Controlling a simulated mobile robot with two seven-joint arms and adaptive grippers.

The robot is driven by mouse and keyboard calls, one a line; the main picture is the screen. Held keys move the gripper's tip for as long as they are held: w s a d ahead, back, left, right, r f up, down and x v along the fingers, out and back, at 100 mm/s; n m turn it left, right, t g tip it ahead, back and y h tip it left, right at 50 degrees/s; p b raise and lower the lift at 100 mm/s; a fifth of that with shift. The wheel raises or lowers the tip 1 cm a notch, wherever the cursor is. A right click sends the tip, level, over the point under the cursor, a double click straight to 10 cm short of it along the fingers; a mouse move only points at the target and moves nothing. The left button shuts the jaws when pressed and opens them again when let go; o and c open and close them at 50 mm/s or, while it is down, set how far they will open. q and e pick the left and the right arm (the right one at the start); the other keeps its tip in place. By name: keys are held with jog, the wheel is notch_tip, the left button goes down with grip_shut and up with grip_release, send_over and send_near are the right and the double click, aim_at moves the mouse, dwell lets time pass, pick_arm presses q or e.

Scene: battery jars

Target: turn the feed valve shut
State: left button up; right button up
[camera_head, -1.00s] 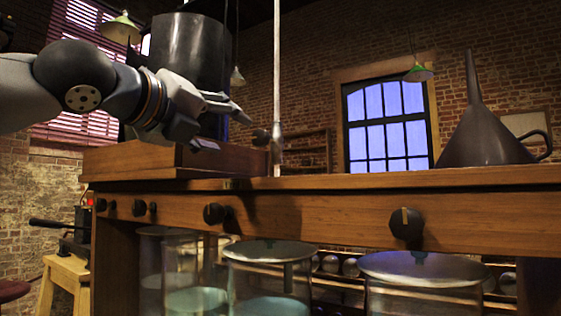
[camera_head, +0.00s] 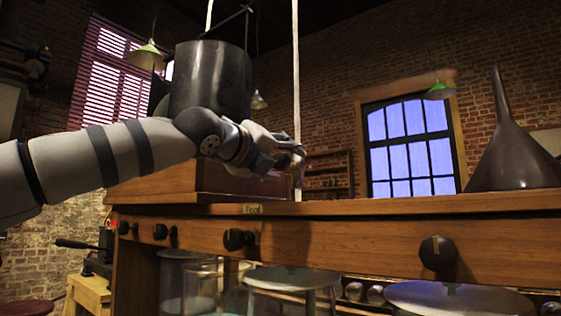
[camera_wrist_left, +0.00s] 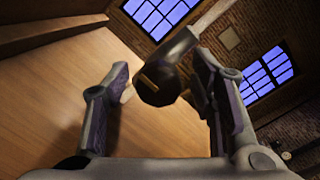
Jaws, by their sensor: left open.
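The feed valve shows in the left wrist view as a dark round knob (camera_wrist_left: 157,90) with a pale yellow mark. It sits on a pale upright pipe (camera_head: 296,90) above the wooden bench, by a small label reading "Feed" (camera_head: 252,209). My left gripper (camera_head: 289,164) is open at the pipe. In the left wrist view the knob lies between its two spread fingers (camera_wrist_left: 162,72), with a gap to the left finger. I cannot tell whether the right finger touches it. In the head view the gripper mostly hides the knob. My right gripper is out of view.
A dark cylinder (camera_head: 210,80) on a wooden box (camera_head: 160,186) stands behind my left arm. A dark funnel (camera_head: 512,160) stands on the bench at the right. Black knobs (camera_head: 438,252) line the bench front (camera_head: 340,240), above lidded glass jars (camera_head: 291,278).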

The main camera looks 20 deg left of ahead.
pick_arm(q)
jog(key=shift+c, duration=0.5)
jog(key=c, duration=1.1)
jog(key=shift+m, duration=0.3)
jog(key=m, duration=0.3)
jog(key=shift+m, duration=0.4)
jog(key=m, duration=0.5)
jog(key=shift+t+h, duration=0.3)
jog(key=shift+h, duration=0.1)
jog(key=m, duration=0.4)
jog(key=shift+s+m+h, duration=0.1)
jog(key=shift+m+h, duration=0.6)
jog(key=shift+m, duration=2.1)
